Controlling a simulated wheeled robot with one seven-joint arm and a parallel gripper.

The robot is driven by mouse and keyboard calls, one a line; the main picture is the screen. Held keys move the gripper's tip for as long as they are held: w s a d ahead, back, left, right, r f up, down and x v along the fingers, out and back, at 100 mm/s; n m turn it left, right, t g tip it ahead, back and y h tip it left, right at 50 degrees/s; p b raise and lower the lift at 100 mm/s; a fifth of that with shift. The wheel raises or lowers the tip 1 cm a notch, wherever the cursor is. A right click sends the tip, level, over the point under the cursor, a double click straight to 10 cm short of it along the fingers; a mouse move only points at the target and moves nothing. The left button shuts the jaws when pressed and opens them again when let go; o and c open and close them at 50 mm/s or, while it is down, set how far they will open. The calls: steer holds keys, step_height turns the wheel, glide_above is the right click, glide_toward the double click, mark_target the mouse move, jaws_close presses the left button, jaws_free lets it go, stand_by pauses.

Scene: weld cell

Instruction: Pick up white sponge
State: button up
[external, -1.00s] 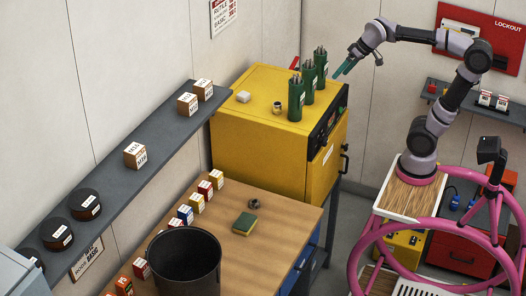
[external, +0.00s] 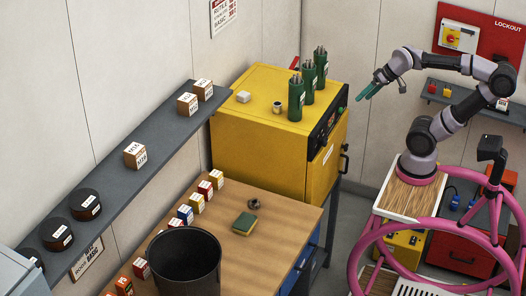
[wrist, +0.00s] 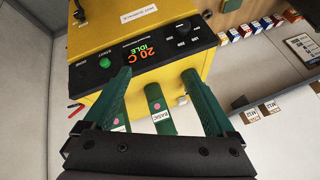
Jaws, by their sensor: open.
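A small white block (external: 243,96), which looks like the white sponge, lies on top of the yellow oven (external: 250,125) near its back left edge in the external view. My gripper (external: 364,97) is open and empty, with green fingers, in the air to the right of the oven. Green canisters stand between it and the white block. In the wrist view my gripper (wrist: 157,75) points at the oven's control panel (wrist: 140,52), with a green canister (wrist: 157,108) showing between the fingers.
The green canisters (external: 308,82) stand along the oven's right side, with a small metal fitting (external: 278,107) to their left. A green and yellow sponge (external: 244,222) lies on the wooden table (external: 285,222) below, near a black bin (external: 184,262). A grey shelf (external: 110,175) runs along the left wall.

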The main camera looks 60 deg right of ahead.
step_height(320, 180, up, 6)
steer(key=w+a+r+m+g+y, duration=0.1)
steer(key=w+r+m+y, duration=0.15)
steer(key=w, duration=0.75)
steer(key=w+r+m+g+y, duration=0.15)
steer(key=w+m, duration=0.25)
steer(key=w, duration=0.6)
steer(key=w+a+r+m+g+y, duration=0.15)
steer(key=w+m, duration=0.25)
steer(key=w, duration=0.6)
steer(key=w+d+f+m+y, duration=0.2)
steer(key=w+f+m, duration=0.1)
steer(key=w, duration=0.5)
steer(key=w+d+f+m+y, duration=0.3)
steer(key=w+f, duration=0.1)
steer(key=w, duration=0.5)
glide_toward(245, 93)
steer(key=shift+n+g+h, duration=0.25)
steer(key=shift+g, duration=0.15)
steer(key=x, duration=0.4)
steer(key=shift+w+a, duration=0.15)
steer(key=shift+a, duration=0.15)
steer(key=shift+w+x, duration=0.15)
steer(key=shift+x, duration=1.4)
steer(key=shift+w+x, duration=0.15)
steer(key=shift+x, duration=1.4)
steer(key=shift+r, duration=0.1)
steer(key=c, duration=1.4)
